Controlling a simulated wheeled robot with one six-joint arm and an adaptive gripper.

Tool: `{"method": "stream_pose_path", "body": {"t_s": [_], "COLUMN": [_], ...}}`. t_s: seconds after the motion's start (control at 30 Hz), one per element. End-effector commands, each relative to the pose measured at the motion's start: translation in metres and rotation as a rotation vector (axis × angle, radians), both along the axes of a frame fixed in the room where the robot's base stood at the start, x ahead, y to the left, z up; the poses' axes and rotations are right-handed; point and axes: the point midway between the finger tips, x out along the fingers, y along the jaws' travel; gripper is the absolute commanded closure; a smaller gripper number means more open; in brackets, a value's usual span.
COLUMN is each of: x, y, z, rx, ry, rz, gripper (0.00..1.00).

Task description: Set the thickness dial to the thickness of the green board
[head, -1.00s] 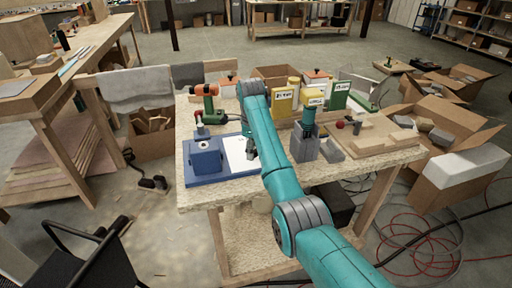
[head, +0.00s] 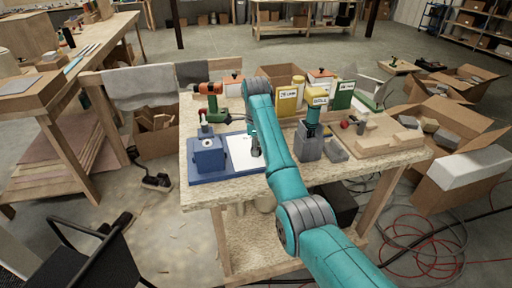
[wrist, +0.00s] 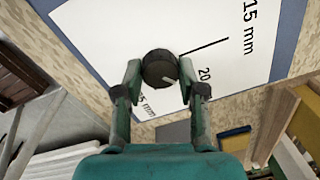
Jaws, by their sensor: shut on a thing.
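My gripper (wrist: 158,78) is shut on this knob, one finger on each side. The white dial plate (wrist: 110,25) carries printed labels, including "15 mm" and "20"; another "mm" label at lower left is partly hidden by a finger. In the head view the plate (head: 238,152) lies on the table, and my arm hides the knob. A green labelled board (head: 343,95) stands at the back of the table; its label is too small to read surely.
A blue block device (head: 208,157) stands left of the plate. A yellow labelled board (head: 287,102), an orange-green drill (head: 209,100) and a grey-yellow tool (head: 312,135) stand around my arm. A wooden board (head: 375,143) lies at right. Open cartons (head: 460,125) stand beyond the table.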

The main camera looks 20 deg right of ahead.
Motion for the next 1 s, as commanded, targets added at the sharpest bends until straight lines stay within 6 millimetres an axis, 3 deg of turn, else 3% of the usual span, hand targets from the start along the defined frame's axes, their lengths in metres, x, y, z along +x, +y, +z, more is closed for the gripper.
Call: {"method": "stream_pose_path", "body": {"t_s": [1.0], "x": [-0.0007], "y": [-0.0013], "z": [-0.0004], "rx": [0.0], "ry": [0.001], "rz": [0.838], "gripper": [0.95]}}
